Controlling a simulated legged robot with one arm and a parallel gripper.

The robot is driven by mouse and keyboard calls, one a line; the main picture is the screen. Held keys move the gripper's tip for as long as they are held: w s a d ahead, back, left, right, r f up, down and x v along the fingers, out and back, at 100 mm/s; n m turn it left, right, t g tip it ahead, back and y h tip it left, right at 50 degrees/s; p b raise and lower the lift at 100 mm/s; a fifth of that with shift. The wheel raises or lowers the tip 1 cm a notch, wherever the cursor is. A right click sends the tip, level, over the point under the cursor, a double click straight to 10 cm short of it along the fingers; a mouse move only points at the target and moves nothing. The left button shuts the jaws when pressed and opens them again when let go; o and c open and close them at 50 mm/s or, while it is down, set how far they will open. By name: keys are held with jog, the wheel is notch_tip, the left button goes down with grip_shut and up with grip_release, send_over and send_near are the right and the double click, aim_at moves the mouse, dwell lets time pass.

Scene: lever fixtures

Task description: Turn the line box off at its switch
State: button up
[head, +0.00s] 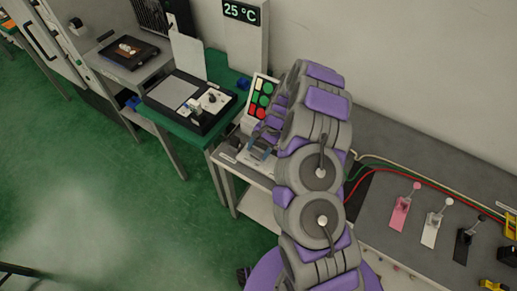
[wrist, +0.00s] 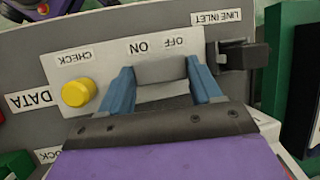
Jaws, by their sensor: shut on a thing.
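The line box shows in the wrist view as a pale panel (wrist: 105,52) with upside-down labels reading ON, OFF and CHECK. Its switch has a grey block-shaped handle (wrist: 165,72) below the ON and OFF labels. My gripper (wrist: 164,84) has its blue fingers on either side of this handle and is shut on it. The base of the switch is partly hidden by my gripper. In the head view my gripper (head: 262,148) is at the box on the bench, and my arm hides part of it.
A yellow button (wrist: 78,92) is left of the switch, and a black connector (wrist: 240,55) is at the right, under the LINE INLET label. A panel of red and green buttons (head: 263,98) stands behind. Pink, white and black lever fixtures (head: 434,222) are on the bench at right.

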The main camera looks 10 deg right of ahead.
jog(key=c, duration=0.3)
jog(key=p, duration=0.2)
jog(key=shift+w+r+g+h+p, duration=0.1)
jog(key=shift+r+g+h+p, duration=0.2)
jog(key=shift+h+p, duration=0.1)
jog(key=p, duration=0.1)
jog(key=g+h+p, duration=0.1)
jog(key=p, duration=0.1)
jog(key=shift+w+a+f+m, duration=0.1)
jog(key=shift+w+a+m, duration=0.15)
jog(key=shift+m, duration=0.05)
jog(key=shift+w+a+f+g+h+p, duration=0.15)
jog(key=shift+a+g+h+p, duration=0.05)
jog(key=shift+g+h+p, duration=0.7)
jog(key=o, duration=1)
jog(key=shift+o, duration=0.2)
